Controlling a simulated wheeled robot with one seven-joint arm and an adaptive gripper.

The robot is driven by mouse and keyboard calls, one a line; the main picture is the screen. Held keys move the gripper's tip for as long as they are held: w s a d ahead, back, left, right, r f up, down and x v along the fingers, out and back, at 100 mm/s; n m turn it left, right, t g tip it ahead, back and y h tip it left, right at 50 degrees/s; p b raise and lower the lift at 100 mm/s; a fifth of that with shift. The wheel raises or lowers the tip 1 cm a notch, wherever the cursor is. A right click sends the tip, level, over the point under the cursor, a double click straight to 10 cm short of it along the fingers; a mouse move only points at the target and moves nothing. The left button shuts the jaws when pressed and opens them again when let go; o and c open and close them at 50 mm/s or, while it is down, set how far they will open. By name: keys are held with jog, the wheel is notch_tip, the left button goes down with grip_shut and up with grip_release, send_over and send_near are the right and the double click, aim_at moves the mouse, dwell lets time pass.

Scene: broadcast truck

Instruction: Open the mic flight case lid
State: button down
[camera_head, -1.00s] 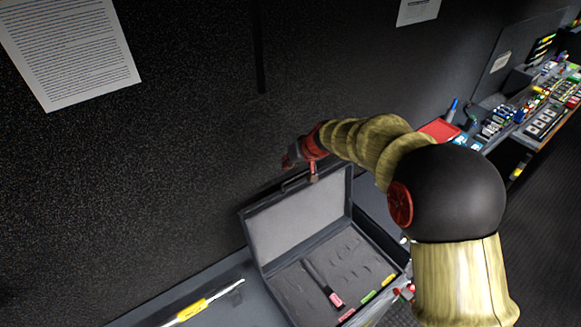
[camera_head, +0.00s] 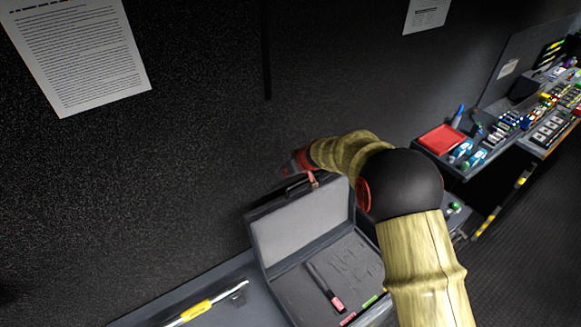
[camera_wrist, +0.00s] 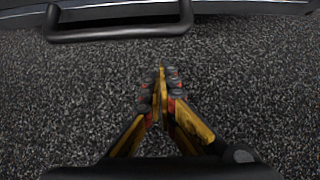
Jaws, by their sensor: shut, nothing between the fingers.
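The mic flight case (camera_head: 318,285) stands on the counter with its lid (camera_head: 300,228) raised, leaning back toward the dark wall. Its grey foam holds a dark microphone with a pink band (camera_head: 325,288), and pink and green tags show at the front. The lid's handle (camera_head: 300,186) is on the top edge; it also shows in the wrist view (camera_wrist: 120,33). My gripper (camera_head: 303,160) is at the lid's top edge by the wall. In the wrist view its fingers (camera_wrist: 160,95) are shut and empty, apart from the handle. My arm hides the case's right side.
A yellow-handled tool (camera_head: 198,310) lies on the counter left of the case. A red tray (camera_head: 442,140) and a control desk with many buttons (camera_head: 545,130) are at the right. The wall behind the case is close to my gripper.

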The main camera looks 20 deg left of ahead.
aim_at(292, 192)
jog(key=shift+s+d+f+p, duration=0.25)
jog(key=shift+s+d+f, duration=0.1)
jog(key=shift+s+d, duration=0.2)
jog(key=shift+s+d+f+p, duration=0.2)
jog(key=shift+s+d+f, duration=0.1)
jog(key=shift+s+d, duration=0.2)
jog(key=shift+d, duration=0.1)
jog(key=shift+s+d+b, duration=0.1)
jog(key=shift+d+b, duration=0.1)
jog(key=shift+b, duration=0.4)
jog(key=s+d+r+b, duration=0.1)
jog(key=s+d+b, duration=0.4)
jog(key=b, duration=0.2)
jog(key=shift+d, duration=0.15)
jog(key=shift+r, duration=0.1)
